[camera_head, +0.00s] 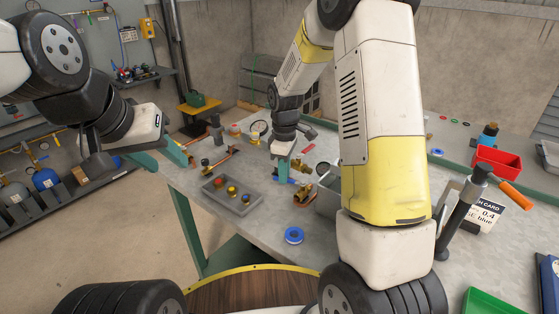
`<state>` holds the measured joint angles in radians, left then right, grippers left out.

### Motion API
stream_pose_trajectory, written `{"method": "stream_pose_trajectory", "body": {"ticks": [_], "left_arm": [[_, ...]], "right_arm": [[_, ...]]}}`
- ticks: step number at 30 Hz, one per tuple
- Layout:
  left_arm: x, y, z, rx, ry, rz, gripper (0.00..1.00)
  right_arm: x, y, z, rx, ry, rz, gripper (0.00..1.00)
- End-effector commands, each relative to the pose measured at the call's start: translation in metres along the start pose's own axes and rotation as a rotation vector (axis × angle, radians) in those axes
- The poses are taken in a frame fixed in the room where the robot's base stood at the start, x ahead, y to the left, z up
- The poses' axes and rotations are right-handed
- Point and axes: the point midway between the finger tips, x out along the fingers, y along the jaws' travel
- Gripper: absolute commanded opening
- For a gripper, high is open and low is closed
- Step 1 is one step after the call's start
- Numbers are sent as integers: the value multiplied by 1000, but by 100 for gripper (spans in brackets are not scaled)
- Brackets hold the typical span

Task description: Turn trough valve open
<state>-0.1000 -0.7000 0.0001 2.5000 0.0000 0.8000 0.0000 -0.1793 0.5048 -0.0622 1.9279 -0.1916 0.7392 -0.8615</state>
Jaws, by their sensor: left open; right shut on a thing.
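A small brass valve (303,194) lies low beside a grey metal trough (328,202) on the workbench. A blue part (291,181), seemingly its handle, shows just under the fingers of my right gripper (281,174). That gripper points down and is shut on this blue part; its fingertips are small and partly hidden. My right arm covers much of the trough, so its inside is mostly unseen. My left gripper (162,160) is open and empty at the bench's left edge, its green fingers spread, near a copper pipe piece with brass fittings (217,160).
A grey tray (211,188) with brass parts and a blue tape roll (293,236) lie at the front. Right are a red bin (497,160), an orange-handled tool (515,195) and a card (486,216). Some bench surface around the tape is clear.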

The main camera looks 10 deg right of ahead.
Motion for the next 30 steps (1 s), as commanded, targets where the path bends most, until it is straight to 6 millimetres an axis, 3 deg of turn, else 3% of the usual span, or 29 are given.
{"method": "stream_pose_trajectory", "body": {"ticks": [30], "left_arm": [[0,0,0,0,0,0,42]], "right_arm": [[-1,-48,25,-950,0,3,0]]}}
